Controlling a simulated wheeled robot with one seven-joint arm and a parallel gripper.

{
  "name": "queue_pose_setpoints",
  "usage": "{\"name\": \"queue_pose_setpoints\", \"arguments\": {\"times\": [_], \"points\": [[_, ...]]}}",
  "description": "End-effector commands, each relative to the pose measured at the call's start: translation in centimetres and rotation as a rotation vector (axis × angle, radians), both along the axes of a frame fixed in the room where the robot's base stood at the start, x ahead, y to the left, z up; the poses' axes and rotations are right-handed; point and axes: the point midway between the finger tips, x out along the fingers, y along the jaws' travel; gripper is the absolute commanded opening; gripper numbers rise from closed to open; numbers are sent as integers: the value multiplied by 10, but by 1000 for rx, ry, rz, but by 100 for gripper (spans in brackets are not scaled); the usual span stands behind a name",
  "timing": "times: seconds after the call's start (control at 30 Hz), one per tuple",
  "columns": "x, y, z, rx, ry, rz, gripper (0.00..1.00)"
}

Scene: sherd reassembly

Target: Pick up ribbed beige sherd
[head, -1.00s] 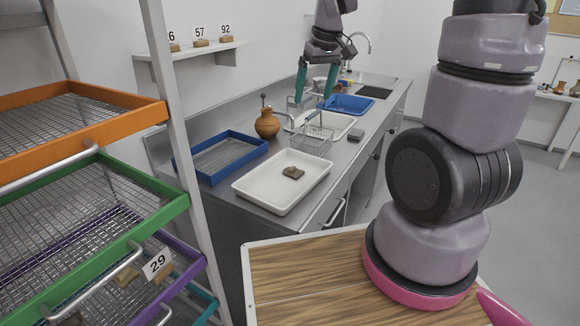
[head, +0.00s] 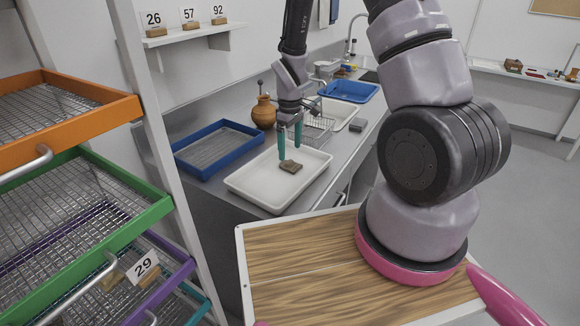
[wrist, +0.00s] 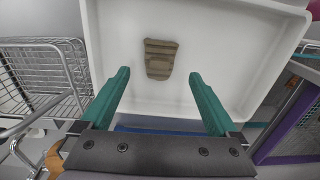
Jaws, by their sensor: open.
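The ribbed beige sherd (head: 290,166) lies flat in the white tray (head: 262,197) on the counter, near the tray's middle. In the wrist view the sherd (wrist: 160,59) shows parallel ridges and lies beyond the fingertips, centred a little left of the middle between them. My gripper (head: 290,143) points down above the tray, with its teal fingers close to the sherd in the head view. In the wrist view my gripper (wrist: 159,74) is open, with nothing between its fingers. I cannot tell the exact height above the sherd.
A wire basket (head: 318,128) stands behind the tray. A blue tray with mesh (head: 236,163) and an orange-brown jug (head: 263,113) stand to the left and behind. A rack with orange, green and purple mesh trays (head: 150,215) fills the left side.

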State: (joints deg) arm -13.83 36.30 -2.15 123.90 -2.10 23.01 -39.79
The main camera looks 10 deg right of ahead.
Motion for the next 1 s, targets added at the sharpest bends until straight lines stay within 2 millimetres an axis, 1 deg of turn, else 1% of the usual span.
{"name": "queue_pose_setpoints", "arguments": {"times": [0.07,0.3,0.4,0.5,0.67,0.77,0.8,0.87,0.9,0.93,1.0], "points": [[0,0,-6,0,1,-1,95],[0,-1,-41,-1,4,-2,95],[1,-1,-50,0,1,-1,95],[1,0,-53,1,-1,-2,95],[1,0,-53,1,-1,-1,95],[1,0,-53,1,-1,-1,61],[1,0,-53,1,-1,-1,46],[1,-1,-53,1,-1,-1,23],[1,-1,-53,1,-1,-1,7],[1,0,-53,1,-1,-1,2],[1,-1,-53,1,-1,-1,2]]}}
